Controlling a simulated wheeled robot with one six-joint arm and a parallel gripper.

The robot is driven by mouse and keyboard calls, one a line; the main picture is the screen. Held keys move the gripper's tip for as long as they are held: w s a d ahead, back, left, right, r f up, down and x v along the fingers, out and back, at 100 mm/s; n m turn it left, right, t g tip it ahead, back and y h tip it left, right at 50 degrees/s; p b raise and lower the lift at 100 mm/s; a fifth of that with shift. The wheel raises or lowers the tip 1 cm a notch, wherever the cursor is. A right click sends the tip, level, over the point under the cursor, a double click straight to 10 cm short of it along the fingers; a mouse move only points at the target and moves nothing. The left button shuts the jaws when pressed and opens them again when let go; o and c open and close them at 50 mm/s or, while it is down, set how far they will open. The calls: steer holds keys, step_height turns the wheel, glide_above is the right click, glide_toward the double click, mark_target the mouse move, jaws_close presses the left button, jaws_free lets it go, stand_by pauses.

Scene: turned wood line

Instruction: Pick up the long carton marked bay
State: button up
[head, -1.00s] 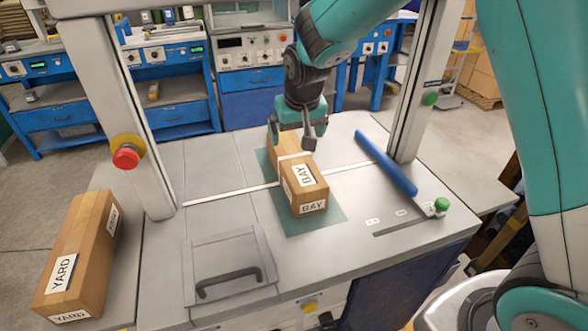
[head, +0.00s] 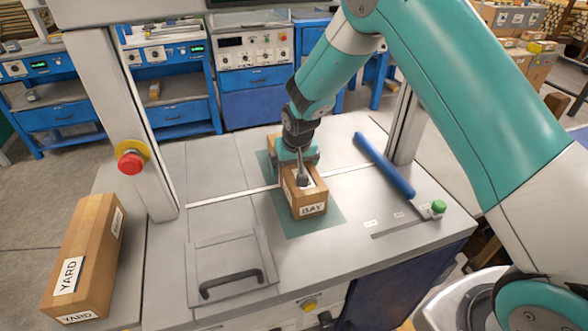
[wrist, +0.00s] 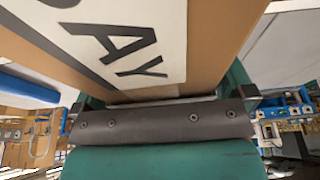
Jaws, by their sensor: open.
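The long carton marked BAY (head: 312,209) lies on a green mat (head: 327,225) on the grey bench, its labelled end toward me. In the wrist view the carton's brown side and white label (wrist: 130,45) fill the upper part, very close. My gripper (head: 300,178) is open and comes down over the carton around its middle. One finger shows in front of the carton top in the head view. The other finger is hidden, and I cannot tell whether the fingers touch the carton.
A carton marked YARD (head: 86,255) lies at the left. A blue roller bar (head: 384,164) and a green knob (head: 438,207) are on the right. A hatch with a dark handle (head: 232,281) is in front. A frame post with a red button (head: 131,163) stands at the left.

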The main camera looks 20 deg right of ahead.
steer(key=c, duration=1.1)
steer(key=shift+r, duration=0.15)
steer(key=shift+c, duration=0.4)
